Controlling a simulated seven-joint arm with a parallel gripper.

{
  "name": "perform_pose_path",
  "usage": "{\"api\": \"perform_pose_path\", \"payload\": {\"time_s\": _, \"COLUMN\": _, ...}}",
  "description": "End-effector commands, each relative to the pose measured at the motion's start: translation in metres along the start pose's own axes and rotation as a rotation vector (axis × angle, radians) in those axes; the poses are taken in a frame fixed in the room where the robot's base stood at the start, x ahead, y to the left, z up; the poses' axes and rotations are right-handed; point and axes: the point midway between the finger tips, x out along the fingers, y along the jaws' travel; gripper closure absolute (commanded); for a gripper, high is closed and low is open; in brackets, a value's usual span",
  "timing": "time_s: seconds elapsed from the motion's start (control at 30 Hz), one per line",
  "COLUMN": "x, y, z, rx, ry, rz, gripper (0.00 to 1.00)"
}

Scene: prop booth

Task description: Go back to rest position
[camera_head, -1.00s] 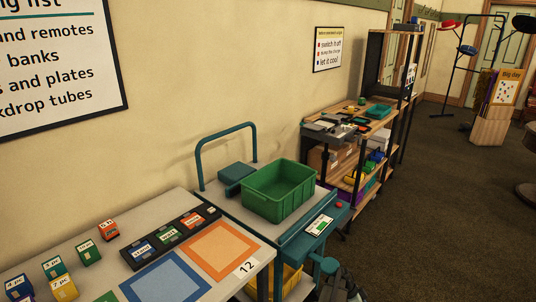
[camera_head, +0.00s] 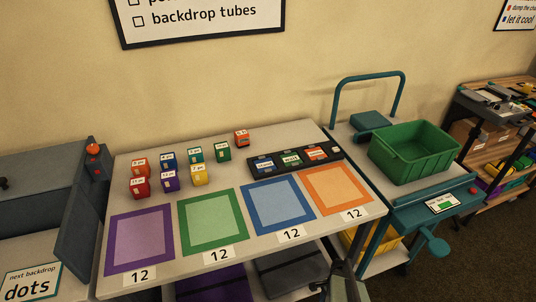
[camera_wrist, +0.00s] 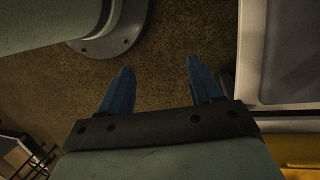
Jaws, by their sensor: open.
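My gripper (camera_wrist: 160,80) shows in the wrist view with its two blue fingers spread apart and nothing between them. It hangs over brown carpet. The table (camera_head: 140,212) holds several small labelled blocks, such as a purple block (camera_head: 170,181) and a yellow block (camera_head: 199,175), and four coloured squares, purple, green, blue and orange, each by a "12" card.
A dark tray (camera_head: 275,169) with labelled pieces lies behind the squares. A teal cart (camera_head: 400,218) with a green bin (camera_head: 405,165) stands at the right. A grey machine (camera_head: 80,225) stands at the left. In the wrist view, a pale-edged surface (camera_wrist: 251,60) is close on the right.

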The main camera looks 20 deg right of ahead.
Motion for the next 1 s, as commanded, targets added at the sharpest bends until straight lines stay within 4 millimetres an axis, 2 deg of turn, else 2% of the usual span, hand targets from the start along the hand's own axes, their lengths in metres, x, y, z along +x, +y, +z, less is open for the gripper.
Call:
{"api": "perform_pose_path", "payload": {"time_s": 0.03, "x": 0.002, "y": 0.002, "z": 0.020, "rx": -0.056, "ry": -0.012, "rz": 0.004, "gripper": 0.36}}
{"api": "perform_pose_path", "payload": {"time_s": 0.1, "x": 0.005, "y": 0.003, "z": 0.041, "rx": -0.138, "ry": -0.027, "rz": 0.012, "gripper": 0.36}}
{"api": "perform_pose_path", "payload": {"time_s": 0.4, "x": 0.017, "y": 0.018, "z": 0.109, "rx": -0.554, "ry": -0.049, "rz": 0.113, "gripper": 0.36}}
{"api": "perform_pose_path", "payload": {"time_s": 0.7, "x": 0.025, "y": 0.046, "z": 0.158, "rx": -0.993, "ry": -0.069, "rz": 0.259, "gripper": 0.36}}
{"api": "perform_pose_path", "payload": {"time_s": 1.0, "x": 0.029, "y": 0.077, "z": 0.191, "rx": -1.373, "ry": -0.110, "rz": 0.402, "gripper": 0.36}}
